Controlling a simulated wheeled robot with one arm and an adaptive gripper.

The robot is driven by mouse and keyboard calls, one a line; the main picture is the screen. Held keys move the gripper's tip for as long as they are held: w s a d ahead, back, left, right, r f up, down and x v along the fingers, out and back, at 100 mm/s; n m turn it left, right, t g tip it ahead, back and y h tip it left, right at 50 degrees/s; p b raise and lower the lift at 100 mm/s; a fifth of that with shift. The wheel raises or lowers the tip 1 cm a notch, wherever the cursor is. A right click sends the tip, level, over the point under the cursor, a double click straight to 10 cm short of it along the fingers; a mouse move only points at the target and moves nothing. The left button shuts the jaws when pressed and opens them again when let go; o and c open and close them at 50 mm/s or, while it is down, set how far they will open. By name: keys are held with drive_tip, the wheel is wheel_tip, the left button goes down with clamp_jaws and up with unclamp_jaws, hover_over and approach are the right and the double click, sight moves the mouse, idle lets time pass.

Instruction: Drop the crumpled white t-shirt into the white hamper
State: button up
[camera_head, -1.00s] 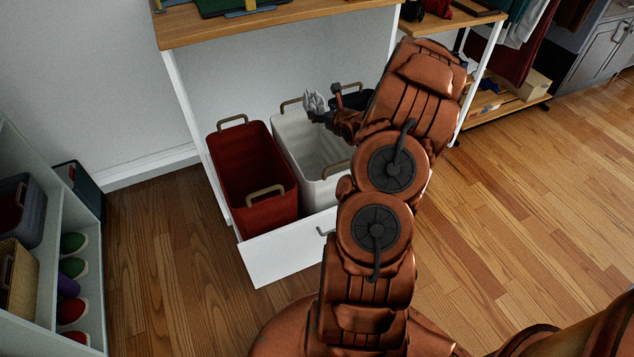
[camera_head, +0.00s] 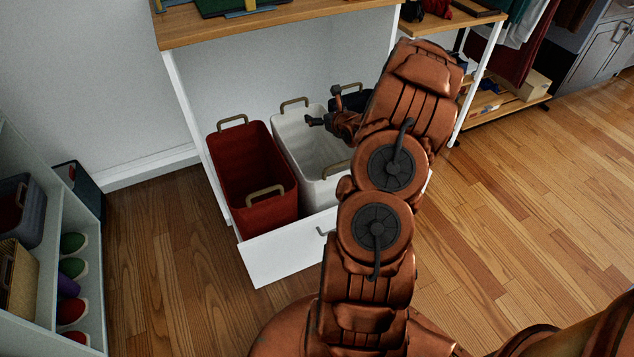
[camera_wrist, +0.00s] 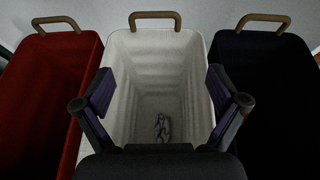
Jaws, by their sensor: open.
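The white hamper (camera_head: 300,136) stands in the pulled-out drawer, between a red hamper and a dark one. In the wrist view the white hamper (camera_wrist: 154,55) lies straight below my gripper (camera_wrist: 160,108). My gripper is open and empty, its fingers spread above the hamper's mouth; in the head view my gripper (camera_head: 322,121) shows over the hamper. The crumpled t-shirt (camera_wrist: 162,127) lies small and greyish at the bottom of the white hamper in the wrist view. It is hidden in the head view.
The red hamper (camera_head: 253,172) is on the left and the dark hamper (camera_wrist: 262,85) on the right. A wooden desktop (camera_head: 280,22) overhangs the drawer from behind. A shelf with shoes (camera_head: 40,250) stands at the left. The wooden floor at right is clear.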

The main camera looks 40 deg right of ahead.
drive_tip(key=shift+s, duration=0.1)
drive_tip(key=v, duration=1.1)
drive_tip(key=shift+s+r, duration=0.2)
drive_tip(key=shift+s, duration=0.1)
drive_tip(key=shift+a, duration=0.1)
